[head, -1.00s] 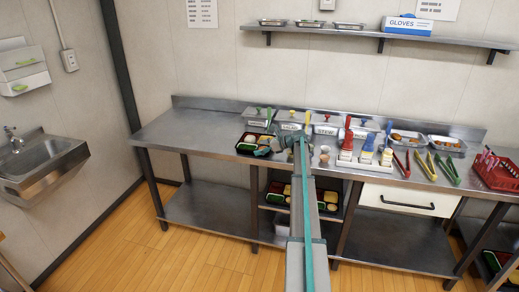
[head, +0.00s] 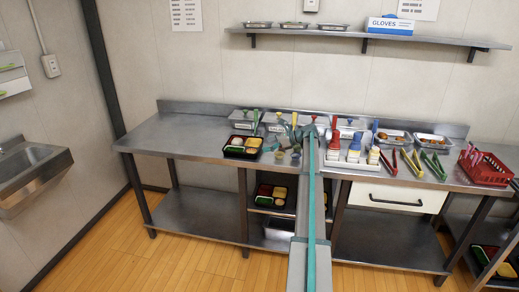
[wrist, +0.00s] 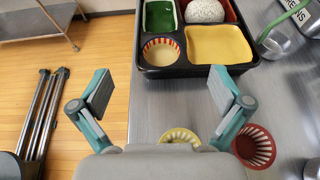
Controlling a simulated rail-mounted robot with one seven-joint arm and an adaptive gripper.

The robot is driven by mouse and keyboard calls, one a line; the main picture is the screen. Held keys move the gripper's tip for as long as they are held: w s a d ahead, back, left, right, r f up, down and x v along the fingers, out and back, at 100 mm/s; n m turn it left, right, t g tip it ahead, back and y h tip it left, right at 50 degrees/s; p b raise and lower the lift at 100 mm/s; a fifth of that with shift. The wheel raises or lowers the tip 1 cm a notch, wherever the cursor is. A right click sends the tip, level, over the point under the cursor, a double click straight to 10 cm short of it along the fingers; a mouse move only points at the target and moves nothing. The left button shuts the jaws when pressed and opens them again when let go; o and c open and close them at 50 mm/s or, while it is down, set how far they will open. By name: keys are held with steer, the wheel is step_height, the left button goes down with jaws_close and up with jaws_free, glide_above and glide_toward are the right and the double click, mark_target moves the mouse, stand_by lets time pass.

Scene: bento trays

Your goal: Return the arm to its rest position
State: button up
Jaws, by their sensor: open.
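My gripper (wrist: 160,90) is open and empty in the wrist view, its two fingers spread wide above the steel counter's front edge. A black bento tray (wrist: 195,69) lies on the counter just beyond the fingers. It holds a green section, a white rice-like mound, a yellow slab and a small striped cup. In the head view the tray (head: 243,155) sits left of my arm, clear of it. My arm reaches over the counter in the head view; the fingers are too small there to make out.
Two striped cups, yellow (wrist: 180,136) and red (wrist: 254,147), stand near the gripper. Sauce bottles (head: 354,148), tongs (head: 411,163) and a red basket (head: 484,172) stand to the right. Lidded containers line the counter's back. The counter's left part (head: 170,136) is clear.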

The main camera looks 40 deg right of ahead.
steer(key=shift+s+d+r, duration=0.15)
steer(key=shift+s+d, duration=0.05)
steer(key=shift+s, duration=0.1)
